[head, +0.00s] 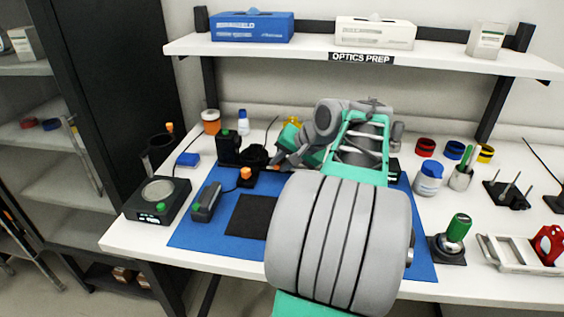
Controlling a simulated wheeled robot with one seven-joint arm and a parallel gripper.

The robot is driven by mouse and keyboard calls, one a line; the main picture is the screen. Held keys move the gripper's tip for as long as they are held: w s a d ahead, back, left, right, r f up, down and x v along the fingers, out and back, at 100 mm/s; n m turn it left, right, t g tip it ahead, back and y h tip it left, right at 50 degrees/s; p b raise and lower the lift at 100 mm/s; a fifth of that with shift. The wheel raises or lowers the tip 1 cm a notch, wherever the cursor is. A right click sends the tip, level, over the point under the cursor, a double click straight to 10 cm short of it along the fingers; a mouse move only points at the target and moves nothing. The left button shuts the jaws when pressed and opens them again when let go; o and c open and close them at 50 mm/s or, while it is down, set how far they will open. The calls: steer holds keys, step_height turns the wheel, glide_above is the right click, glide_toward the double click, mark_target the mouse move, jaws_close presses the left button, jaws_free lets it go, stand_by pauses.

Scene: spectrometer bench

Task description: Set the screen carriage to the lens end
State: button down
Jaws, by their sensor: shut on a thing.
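My gripper (277,162) reaches down and left over the blue mat (190,233), at the right side of a group of black optics parts. It is shut on a dark part there, but its fingertips and that part are small and half hidden. A black round-topped part (255,155) is just left of the fingers. A black block with a green knob (228,147) stands further left. An orange knob (246,173) sits in front of them. I cannot tell which part is the screen carriage or which end holds the lens. My arm hides the mat's middle and right.
A dark grey handheld device (206,202) and a black square pad (250,216) lie on the mat. A scale-like box (157,199) stands at the left. A white jar (428,179), a green-handled tool (458,228) and a white tray (497,252) are right. A shelf (290,47) spans above.

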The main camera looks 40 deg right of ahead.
steer(key=shift+r, duration=0.1)
steer(key=shift+w+a+r+p, duration=0.1)
steer(key=shift+w+a+p, duration=0.15)
steer(key=shift+p, duration=0.3)
steer(key=shift+w, duration=0.1)
steer(key=c, duration=1.3)
jaws_free()
steer(key=shift+f, duration=0.2)
steer(key=p+v, duration=0.1)
steer(key=v, duration=0.6)
steer(key=shift+s+r+p, duration=0.2)
steer(key=shift+r+p, duration=0.1)
